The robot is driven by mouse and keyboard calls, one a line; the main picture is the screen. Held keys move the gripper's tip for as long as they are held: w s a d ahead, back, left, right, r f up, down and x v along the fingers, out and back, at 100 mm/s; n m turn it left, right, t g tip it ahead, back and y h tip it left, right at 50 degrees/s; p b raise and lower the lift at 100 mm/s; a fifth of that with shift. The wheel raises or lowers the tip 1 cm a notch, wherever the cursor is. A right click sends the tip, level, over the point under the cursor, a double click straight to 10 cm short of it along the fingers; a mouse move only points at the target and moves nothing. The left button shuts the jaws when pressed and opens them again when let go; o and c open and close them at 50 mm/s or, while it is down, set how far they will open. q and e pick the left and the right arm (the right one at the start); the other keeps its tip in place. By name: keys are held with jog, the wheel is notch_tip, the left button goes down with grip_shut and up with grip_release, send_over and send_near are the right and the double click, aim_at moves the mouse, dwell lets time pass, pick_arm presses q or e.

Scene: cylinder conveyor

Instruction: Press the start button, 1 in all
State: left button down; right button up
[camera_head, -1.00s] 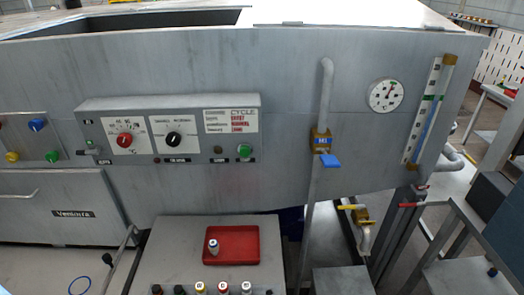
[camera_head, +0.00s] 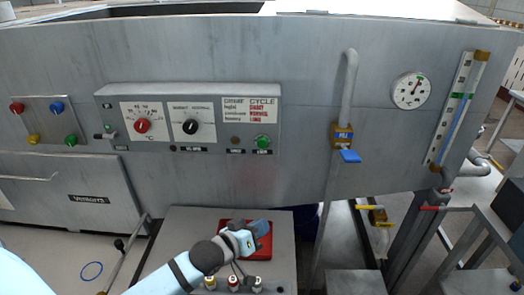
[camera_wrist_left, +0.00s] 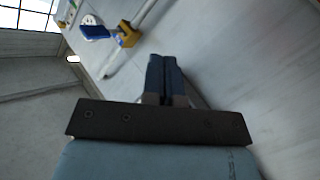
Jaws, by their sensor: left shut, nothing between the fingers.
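A green button (camera_head: 263,142) sits at the right end of the control box (camera_head: 200,94) on the machine's grey front. A small dark label is below it, too small to read surely. My left gripper (camera_head: 262,225) is below the button and in front of the panel, apart from it, over the red tray. Its fingers are shut and empty; they also show together in the left wrist view (camera_wrist_left: 166,72). The button does not show in the wrist view. My right gripper is in neither view.
The box also carries a red knob (camera_head: 142,126) and a black knob (camera_head: 191,127). A pipe with a blue-handled valve (camera_head: 347,155) stands to the right. A red tray (camera_head: 258,250) lies below, partly hidden by my gripper. More coloured buttons are at far left.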

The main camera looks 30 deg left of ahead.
aim_at(262, 143)
pick_arm(q)
jog(key=w+a+r+n+t, duration=0.1)
jog(key=w+a+r, duration=0.1)
jog(key=r, duration=0.4)
jog(key=w+a+r+n+t+h+b, duration=0.1)
jog(key=w+r+n, duration=0.1)
jog(key=r, duration=0.4)
jog(key=shift+w+a+r+t, duration=0.2)
jog(key=shift+w+a+t, duration=0.1)
jog(key=shift+w+a, duration=0.15)
jog(key=shift+w+a+b, duration=0.3)
jog(key=shift+w+a, duration=0.45)
jog(key=shift+w, duration=0.5)
jog(key=shift+w+a+b, duration=0.25)
jog(key=shift+w+a, duration=0.5)
jog(key=shift+w, duration=0.55)
jog(key=shift+w+a+b, duration=0.3)
jog(key=shift+w+a, duration=0.45)
jog(key=shift+w, duration=0.5)
